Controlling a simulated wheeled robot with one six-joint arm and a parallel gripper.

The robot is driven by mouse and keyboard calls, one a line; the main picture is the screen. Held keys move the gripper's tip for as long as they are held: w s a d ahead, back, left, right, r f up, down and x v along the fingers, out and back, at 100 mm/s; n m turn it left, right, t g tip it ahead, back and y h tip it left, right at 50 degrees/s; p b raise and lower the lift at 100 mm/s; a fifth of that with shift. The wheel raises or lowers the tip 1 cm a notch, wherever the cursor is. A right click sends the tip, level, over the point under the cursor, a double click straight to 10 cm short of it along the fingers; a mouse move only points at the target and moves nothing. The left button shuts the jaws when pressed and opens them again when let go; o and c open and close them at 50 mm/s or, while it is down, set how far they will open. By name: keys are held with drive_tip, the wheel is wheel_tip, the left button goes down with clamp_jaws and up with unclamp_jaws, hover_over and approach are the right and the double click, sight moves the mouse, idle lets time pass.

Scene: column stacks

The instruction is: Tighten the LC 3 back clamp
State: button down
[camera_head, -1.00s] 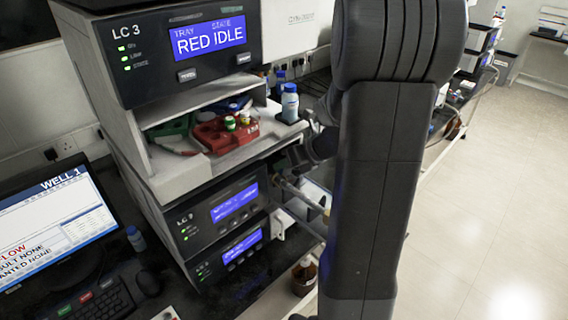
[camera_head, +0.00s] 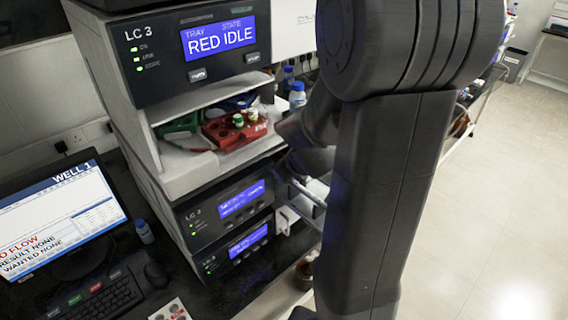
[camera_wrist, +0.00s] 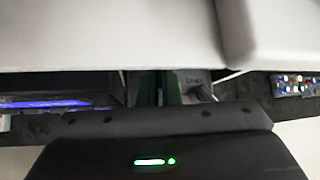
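The LC 3 stack (camera_head: 152,110) stands left of centre in the head view, its top display reading TRAY STATE RED IDLE. Two lower LC 3 modules (camera_head: 222,213) sit beneath the tray shelf. A pale bracket with rod-like parts (camera_head: 308,192) sticks out at their right side, partly behind my arm. I cannot make out the back clamp. My gripper is hidden behind my arm in the head view. In the wrist view the dark body of my gripper (camera_wrist: 165,135) fills the bottom, close to pale casings; its fingers cannot be told clearly.
A red rack (camera_head: 230,130) with small vials is on the open shelf, beside a green one. A blue-capped bottle (camera_head: 297,96) stands right of it. A monitor (camera_head: 55,215) and keyboard (camera_head: 105,297) are at left. The floor at right is clear.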

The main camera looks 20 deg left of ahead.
idle(0.3)
drive_tip(key=c, duration=1.6)
unclamp_jaws()
drive_tip(key=shift+s+d+r, duration=0.2)
drive_tip(key=shift+r, duration=0.2)
drive_tip(key=shift+p+v, duration=2)
drive_tip(key=shift+v, duration=4.4)
drive_tip(key=shift+s+f, duration=0.15)
